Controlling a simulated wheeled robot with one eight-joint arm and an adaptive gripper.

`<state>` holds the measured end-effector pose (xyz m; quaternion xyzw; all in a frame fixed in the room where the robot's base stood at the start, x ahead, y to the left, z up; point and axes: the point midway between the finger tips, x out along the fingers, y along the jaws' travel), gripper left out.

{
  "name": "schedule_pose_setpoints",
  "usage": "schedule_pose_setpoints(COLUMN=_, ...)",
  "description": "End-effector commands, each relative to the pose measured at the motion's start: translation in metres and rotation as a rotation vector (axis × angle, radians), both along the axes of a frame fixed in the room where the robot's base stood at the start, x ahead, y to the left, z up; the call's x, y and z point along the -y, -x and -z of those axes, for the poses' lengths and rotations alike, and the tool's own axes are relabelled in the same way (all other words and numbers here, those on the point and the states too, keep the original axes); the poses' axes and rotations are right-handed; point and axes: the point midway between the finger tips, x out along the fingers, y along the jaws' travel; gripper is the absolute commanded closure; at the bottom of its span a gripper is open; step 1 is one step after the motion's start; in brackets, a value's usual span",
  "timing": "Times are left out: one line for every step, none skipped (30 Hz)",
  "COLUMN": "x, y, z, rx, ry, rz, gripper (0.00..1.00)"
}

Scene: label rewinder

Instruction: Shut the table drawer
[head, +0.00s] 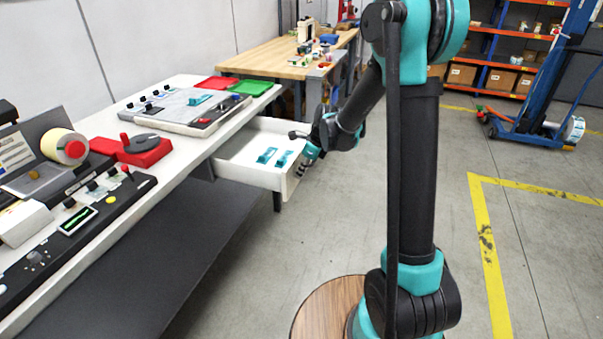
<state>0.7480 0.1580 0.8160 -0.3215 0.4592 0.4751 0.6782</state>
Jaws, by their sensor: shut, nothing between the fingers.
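The white table drawer (244,174) is pulled out from under the white-topped table (183,153) at the left. Two small teal parts (267,155) lie inside it. My gripper (301,172) is shut and empty at the drawer's front right side, close to its front panel. I cannot tell whether the fingers touch the panel. My arm's wrist hides part of the drawer's far right corner.
The label rewinder (62,147) and a red device (144,151) stand on the table. Red and green trays (249,87) lie at its far end. A wooden workbench (281,59) stands behind. Floor right of the drawer is clear up to my base.

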Motion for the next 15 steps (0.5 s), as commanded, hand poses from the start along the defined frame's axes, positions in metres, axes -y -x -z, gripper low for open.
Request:
schedule_pose_setpoints(x=-0.002, y=-0.001, z=0.0, rx=0.0, ry=0.0, rz=-0.001, gripper=1.0)
schedule_pose_setpoints(x=-0.004, y=-0.001, z=0.0, rx=0.0, ry=0.0, rz=-0.001, gripper=1.0)
schedule_pose_setpoints(x=-0.007, y=-0.002, z=0.0, rx=0.0, ry=0.0, rz=-0.002, gripper=1.0)
schedule_pose_setpoints(x=-0.009, y=-0.003, z=0.0, rx=0.0, ry=0.0, rz=-0.003, gripper=1.0)
schedule_pose_setpoints(x=-0.013, y=-0.004, z=0.0, rx=0.0, ry=0.0, rz=-0.003, gripper=1.0)
schedule_pose_setpoints(x=-0.018, y=-0.006, z=0.0, rx=0.001, ry=0.0, rz=-0.004, gripper=1.0)
schedule_pose_setpoints(x=-0.022, y=-0.008, z=0.0, rx=0.001, ry=0.0, rz=-0.004, gripper=1.0)
schedule_pose_setpoints(x=-0.027, y=-0.009, z=0.0, rx=0.001, ry=0.0, rz=-0.004, gripper=1.0)
schedule_pose_setpoints(x=-0.035, y=-0.012, z=0.0, rx=0.001, ry=0.0, rz=-0.005, gripper=1.0)
schedule_pose_setpoints(x=-0.041, y=-0.014, z=0.0, rx=0.001, ry=0.0, rz=-0.005, gripper=1.0)
schedule_pose_setpoints(x=-0.048, y=-0.017, z=0.0, rx=0.001, ry=0.0, rz=-0.005, gripper=1.0)
schedule_pose_setpoints(x=-0.057, y=-0.02, z=0.0, rx=0.002, ry=0.0, rz=-0.006, gripper=1.0)
schedule_pose_setpoints(x=-0.064, y=-0.023, z=0.0, rx=0.001, ry=-0.001, rz=-0.005, gripper=1.0)
schedule_pose_setpoints(x=-0.072, y=-0.025, z=0.0, rx=0.0, ry=-0.001, rz=-0.005, gripper=1.0)
schedule_pose_setpoints(x=-0.083, y=-0.029, z=0.0, rx=0.001, ry=-0.001, rz=-0.006, gripper=1.0)
